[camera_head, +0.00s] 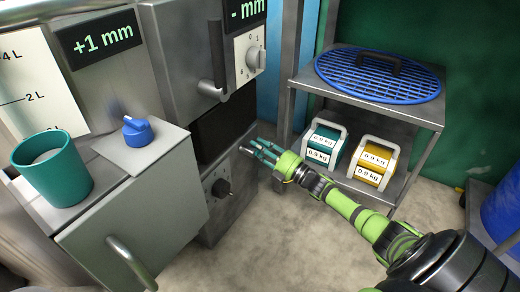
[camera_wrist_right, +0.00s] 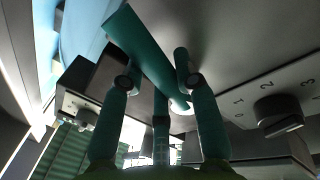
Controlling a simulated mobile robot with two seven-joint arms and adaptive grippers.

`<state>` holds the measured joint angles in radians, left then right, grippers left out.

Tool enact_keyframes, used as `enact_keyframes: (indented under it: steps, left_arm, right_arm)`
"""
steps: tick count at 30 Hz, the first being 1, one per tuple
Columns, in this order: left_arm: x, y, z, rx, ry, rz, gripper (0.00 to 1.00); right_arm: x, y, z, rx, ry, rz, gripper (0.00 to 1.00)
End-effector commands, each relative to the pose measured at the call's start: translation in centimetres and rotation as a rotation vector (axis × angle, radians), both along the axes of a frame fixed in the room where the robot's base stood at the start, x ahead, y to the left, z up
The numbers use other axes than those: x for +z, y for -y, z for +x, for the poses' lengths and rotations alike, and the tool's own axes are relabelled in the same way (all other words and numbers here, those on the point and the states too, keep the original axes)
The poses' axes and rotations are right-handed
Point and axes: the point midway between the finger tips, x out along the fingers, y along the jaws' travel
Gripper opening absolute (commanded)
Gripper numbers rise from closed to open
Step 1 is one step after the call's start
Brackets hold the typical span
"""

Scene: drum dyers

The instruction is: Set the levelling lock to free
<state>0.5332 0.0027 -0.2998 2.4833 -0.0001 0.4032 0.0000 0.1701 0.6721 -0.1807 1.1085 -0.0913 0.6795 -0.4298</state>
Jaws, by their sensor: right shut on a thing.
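My right gripper (camera_head: 264,151) has teal fingers and is at the right side of the grey machine, beside its lower front. In the right wrist view its fingers (camera_wrist_right: 155,88) close around a teal bar (camera_wrist_right: 142,45) that slants across them. I cannot tell for certain that this bar is the levelling lock, and no free mark is readable. In the head view the fingers hide much of the bar. A black knob (camera_head: 220,188) sits on the lower machine front, left of the gripper. My left gripper is not in view.
A black upright handle (camera_head: 217,58) and a numbered dial (camera_head: 250,57) are above the gripper. The wrist view shows a black knob (camera_wrist_right: 279,113) with numbers. A metal shelf (camera_head: 300,83) with weights stands at the right. A teal cup (camera_head: 53,170) and blue knob (camera_head: 137,130) are left.

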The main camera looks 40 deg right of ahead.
Motion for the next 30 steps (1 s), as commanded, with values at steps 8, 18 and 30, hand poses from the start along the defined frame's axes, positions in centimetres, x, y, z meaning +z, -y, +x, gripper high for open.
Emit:
enact_keyframes:
  steps: [8, 18, 30]
  left_arm:
    - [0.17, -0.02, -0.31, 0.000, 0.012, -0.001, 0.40]
    - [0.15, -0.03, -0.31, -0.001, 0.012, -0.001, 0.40]
    - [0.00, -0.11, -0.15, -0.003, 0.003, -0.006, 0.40]
  right_arm:
    - [0.19, 0.00, 0.10, -0.001, 0.008, -0.017, 0.00]
    - [0.20, 0.01, 0.09, -0.001, 0.009, -0.016, 0.56]
    - [-0.13, 0.29, -0.75, 0.000, 0.004, -0.014, 0.56]
